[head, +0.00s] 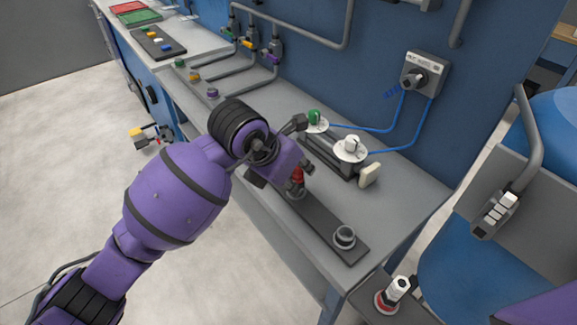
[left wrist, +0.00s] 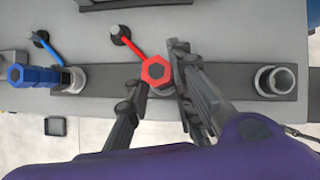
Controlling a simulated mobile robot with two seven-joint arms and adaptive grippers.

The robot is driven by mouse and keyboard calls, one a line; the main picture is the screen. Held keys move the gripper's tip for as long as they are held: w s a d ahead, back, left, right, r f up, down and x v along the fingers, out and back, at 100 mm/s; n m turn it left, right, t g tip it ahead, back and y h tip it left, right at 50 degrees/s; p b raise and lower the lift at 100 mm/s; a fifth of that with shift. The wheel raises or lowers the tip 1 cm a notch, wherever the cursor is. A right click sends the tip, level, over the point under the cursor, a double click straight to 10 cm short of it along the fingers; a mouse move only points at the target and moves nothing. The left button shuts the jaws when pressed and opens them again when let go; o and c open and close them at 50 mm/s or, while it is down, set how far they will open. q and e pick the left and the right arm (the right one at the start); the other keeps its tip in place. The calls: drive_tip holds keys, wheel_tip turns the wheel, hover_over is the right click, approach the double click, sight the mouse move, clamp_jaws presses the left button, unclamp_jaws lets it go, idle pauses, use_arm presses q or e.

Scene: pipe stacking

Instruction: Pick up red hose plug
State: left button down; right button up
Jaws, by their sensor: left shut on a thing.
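The red hose plug (left wrist: 156,72) has a hexagonal head and a red strap running to a dark round anchor in the left wrist view. It sits at the middle fitting of a dark strip on the bench. My right gripper is not in view.
A blue plug (left wrist: 35,76) is at the left fitting in the left wrist view. The right fitting (left wrist: 274,82) is bare. In the head view, white-dialed valves (head: 351,148) stand behind the strip. A wall box (head: 425,72) with blue hoses is further back.

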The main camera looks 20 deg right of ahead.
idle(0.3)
use_arm(q)
wheel_tip(320, 180, up, 4)
drive_tip(key=shift+s+d+f, duration=0.1)
drive_tip(key=shift+d+f, duration=0.05)
drive_tip(key=s+d+r, duration=0.4)
drive_tip(key=s+r, duration=0.5)
drive_tip(key=s, duration=0.4)
drive_tip(key=shift+d, duration=0.2)
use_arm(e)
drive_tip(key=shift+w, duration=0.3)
use_arm(q)
drive_tip(key=shift+r, duration=0.2)
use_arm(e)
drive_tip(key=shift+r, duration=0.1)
use_arm(q)
wheel_tip(320, 180, up, 8)
drive_tip(key=p, duration=0.5)
drive_tip(key=shift+w+a, duration=0.15)
drive_tip(key=shift+w, duration=0.05)
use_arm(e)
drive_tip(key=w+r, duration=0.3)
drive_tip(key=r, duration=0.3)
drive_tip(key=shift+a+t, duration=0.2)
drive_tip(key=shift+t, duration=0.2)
